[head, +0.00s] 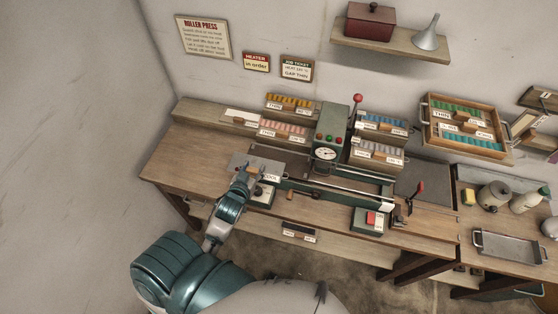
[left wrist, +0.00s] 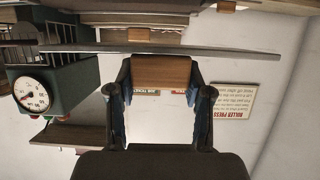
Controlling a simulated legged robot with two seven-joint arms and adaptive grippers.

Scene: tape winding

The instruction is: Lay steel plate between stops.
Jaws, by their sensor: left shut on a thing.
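My left gripper (head: 250,180) reaches over the left part of the workbench, beside the roller press (head: 330,130). In the left wrist view its two fingers (left wrist: 160,100) are shut on a brown wooden block, seemingly the handle (left wrist: 160,72) of a thin grey steel plate (left wrist: 235,53). The plate shows edge-on there, spanning most of the picture. In the head view the grey plate (head: 240,161) lies flat beneath the gripper, at the press's left end; I cannot tell whether it touches the surface. The gripper hides part of it. The stops cannot be made out. My right gripper is out of view.
The press has a round gauge (head: 325,154), a red-knobbed lever (head: 357,98) and a long bed running right. Racks of coloured strips (head: 290,103) stand behind it. A red-button box (head: 370,220) sits at the front. A metal tray (head: 505,245) lies on the right bench.

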